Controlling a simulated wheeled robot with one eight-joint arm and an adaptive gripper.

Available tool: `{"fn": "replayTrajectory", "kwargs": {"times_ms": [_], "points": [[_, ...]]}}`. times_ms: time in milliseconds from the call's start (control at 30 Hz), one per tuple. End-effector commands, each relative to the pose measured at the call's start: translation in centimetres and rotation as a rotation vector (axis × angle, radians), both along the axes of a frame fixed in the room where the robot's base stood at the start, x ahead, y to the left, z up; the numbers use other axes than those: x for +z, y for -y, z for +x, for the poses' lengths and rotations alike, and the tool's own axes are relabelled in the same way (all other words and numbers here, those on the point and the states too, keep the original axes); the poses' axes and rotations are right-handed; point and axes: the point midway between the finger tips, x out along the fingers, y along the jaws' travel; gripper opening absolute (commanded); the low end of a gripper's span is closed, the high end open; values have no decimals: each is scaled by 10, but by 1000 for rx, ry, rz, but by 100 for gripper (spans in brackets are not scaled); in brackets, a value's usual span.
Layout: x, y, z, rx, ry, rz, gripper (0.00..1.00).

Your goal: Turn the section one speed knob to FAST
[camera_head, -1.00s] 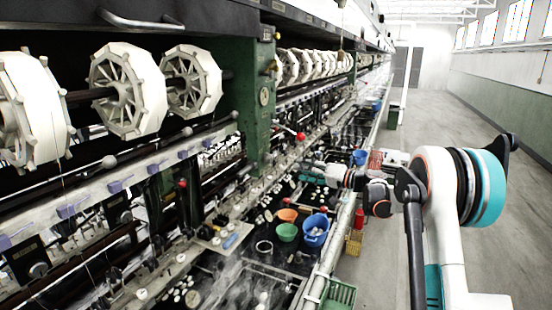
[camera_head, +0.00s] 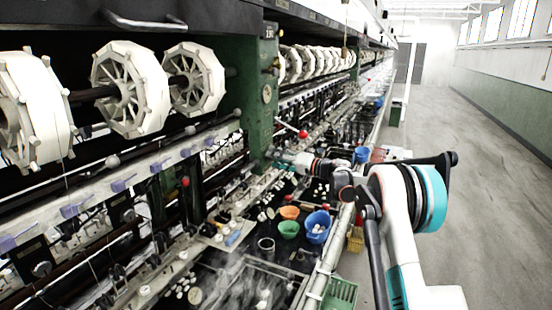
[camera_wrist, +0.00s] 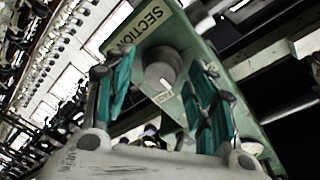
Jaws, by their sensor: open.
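In the wrist view a grey round speed knob (camera_wrist: 161,68) sits on a pale green panel (camera_wrist: 190,48) with a label reading "SECTION" (camera_wrist: 140,27). A small pale mark shows at the knob's lower edge. My gripper (camera_wrist: 160,85) is open, its teal-padded fingers on the left and right of the knob. The knob lies beyond and between the fingertips; I cannot tell whether they touch it. In the head view my gripper (camera_head: 275,154) is small, close to the green machine post (camera_head: 258,95). The knob cannot be made out there.
A red-ball lever (camera_head: 303,134) stands close to my gripper. White reels (camera_head: 130,90) line the machine at left. The aisle floor (camera_head: 480,150) at right is clear.

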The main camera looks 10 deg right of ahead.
Motion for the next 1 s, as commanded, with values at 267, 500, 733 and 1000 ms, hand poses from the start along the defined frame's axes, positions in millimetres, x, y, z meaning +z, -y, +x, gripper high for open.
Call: {"fn": "replayTrajectory", "kwargs": {"times_ms": [267, 500, 733, 1000], "points": [[0, -5, 4, 0, 0, 0, 51], [0, -5, 4, 0, 0, 0, 24], [0, -5, 5, -1, -1, -1, 8], [0, -5, 5, -1, -16, 12, 7]]}}
